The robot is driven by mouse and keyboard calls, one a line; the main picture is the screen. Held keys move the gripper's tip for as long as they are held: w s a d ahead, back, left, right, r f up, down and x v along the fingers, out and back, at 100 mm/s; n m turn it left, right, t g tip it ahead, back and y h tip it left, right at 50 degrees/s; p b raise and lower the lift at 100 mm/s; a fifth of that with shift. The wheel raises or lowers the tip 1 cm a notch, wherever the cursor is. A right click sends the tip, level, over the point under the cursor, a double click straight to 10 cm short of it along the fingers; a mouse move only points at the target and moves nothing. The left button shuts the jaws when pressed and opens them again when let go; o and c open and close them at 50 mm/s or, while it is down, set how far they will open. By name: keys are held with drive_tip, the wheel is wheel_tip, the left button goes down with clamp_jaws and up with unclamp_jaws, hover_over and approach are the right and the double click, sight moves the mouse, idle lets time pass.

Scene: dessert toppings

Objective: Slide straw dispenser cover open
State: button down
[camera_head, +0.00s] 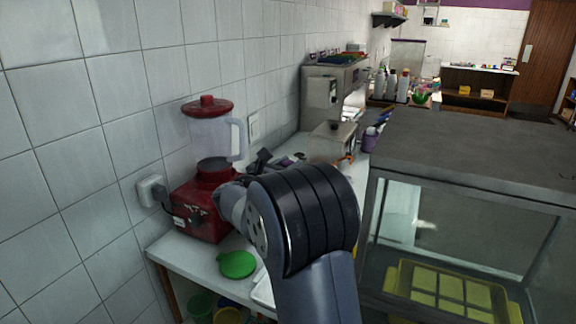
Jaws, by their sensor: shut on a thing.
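My grey and black arm fills the lower middle of the head view and bends away over the counter. The dark end of my gripper (266,160) shows just beyond the arm's bend, right of the red blender. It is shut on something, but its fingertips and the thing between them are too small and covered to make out. A grey metal box (333,141) stands on the counter beyond it, to the right. I cannot tell whether this is the straw dispenser. I cannot make out its cover or how far it is open.
A red blender (205,190) stands left against the tiled wall, near a socket (151,190). A round green lid (236,264) lies on the white counter (192,258). A glass display case (470,220) blocks the right. A larger machine (335,92) and bottles (391,86) stand farther back.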

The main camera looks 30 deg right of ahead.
wheel_tip(320, 180, up, 16)
drive_tip(key=p, duration=1.1)
drive_tip(key=shift+f, duration=0.25)
drive_tip(key=c, duration=1.1)
unclamp_jaws()
drive_tip(key=shift+o, duration=0.2)
drive_tip(key=shift+a, duration=0.1)
drive_tip(key=b+v, duration=0.2)
drive_tip(key=v, duration=0.8)
drive_tip(key=shift+s+a+b, duration=0.2)
drive_tip(key=shift+a+b, duration=0.1)
drive_tip(key=shift+b, duration=0.05)
drive_tip(key=shift+d, duration=0.1)
